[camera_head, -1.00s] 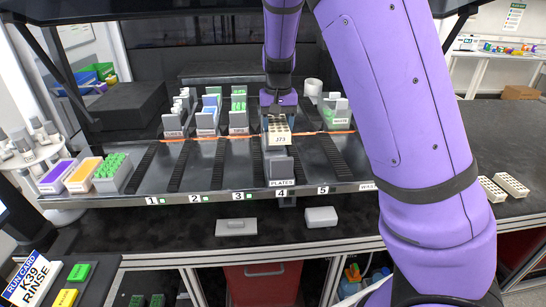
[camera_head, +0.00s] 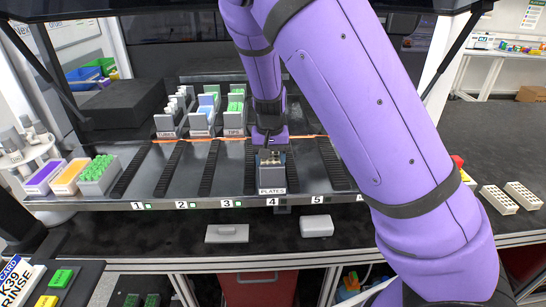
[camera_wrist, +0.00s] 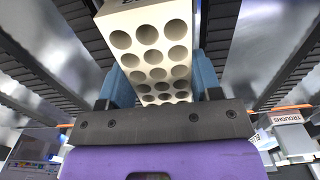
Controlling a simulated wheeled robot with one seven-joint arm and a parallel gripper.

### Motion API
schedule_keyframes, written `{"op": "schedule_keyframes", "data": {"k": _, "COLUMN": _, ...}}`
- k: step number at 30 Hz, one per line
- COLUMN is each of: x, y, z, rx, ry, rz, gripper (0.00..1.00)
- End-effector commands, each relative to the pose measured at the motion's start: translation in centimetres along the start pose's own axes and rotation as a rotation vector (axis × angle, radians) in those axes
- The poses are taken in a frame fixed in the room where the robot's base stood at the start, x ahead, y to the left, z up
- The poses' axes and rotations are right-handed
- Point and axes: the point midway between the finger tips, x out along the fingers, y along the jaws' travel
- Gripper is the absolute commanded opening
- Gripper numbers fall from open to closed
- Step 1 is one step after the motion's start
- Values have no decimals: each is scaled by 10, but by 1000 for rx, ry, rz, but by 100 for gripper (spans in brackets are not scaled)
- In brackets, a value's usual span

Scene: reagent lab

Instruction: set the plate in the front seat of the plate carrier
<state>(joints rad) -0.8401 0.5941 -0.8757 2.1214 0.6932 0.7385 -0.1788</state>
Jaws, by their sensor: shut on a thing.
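The plate carrier (camera_head: 272,180) is a grey block labelled PLATES, standing in lane 4 at the front edge of the rack deck. My gripper (camera_head: 270,151) points down over it. In the wrist view, its two blue-grey fingers (camera_wrist: 158,88) are shut on the sides of the cream plate (camera_wrist: 150,45), which has rows of round wells. In the head view only a small part of the plate (camera_head: 268,158) shows, low at the carrier's top. I cannot tell whether the plate rests on the seat floor.
Tube, tip and other racks (camera_head: 201,122) stand in lanes to the left. Two grey lids (camera_head: 227,233) lie on the bench in front. Cream plates (camera_head: 499,199) lie at far right. Lane 5 beside the carrier looks clear at the front.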

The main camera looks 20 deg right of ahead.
Motion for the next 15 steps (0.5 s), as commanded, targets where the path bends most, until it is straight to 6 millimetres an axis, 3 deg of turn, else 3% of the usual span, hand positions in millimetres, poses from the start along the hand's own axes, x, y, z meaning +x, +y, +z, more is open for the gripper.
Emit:
{"op": "schedule_keyframes", "data": {"k": 6, "x": 2, "y": 0, "z": 0, "rx": 0, "ry": 0, "rz": 0, "gripper": 36}}
{"op": "schedule_keyframes", "data": {"k": 7, "x": 3, "y": 0, "z": 0, "rx": 0, "ry": 0, "rz": 0, "gripper": 61}}
{"op": "schedule_keyframes", "data": {"k": 10, "x": 3, "y": 0, "z": 0, "rx": 0, "ry": 0, "rz": 0, "gripper": 84}}
{"op": "schedule_keyframes", "data": {"k": 15, "x": 2, "y": 0, "z": 0, "rx": 0, "ry": 0, "rz": 0, "gripper": 84}}
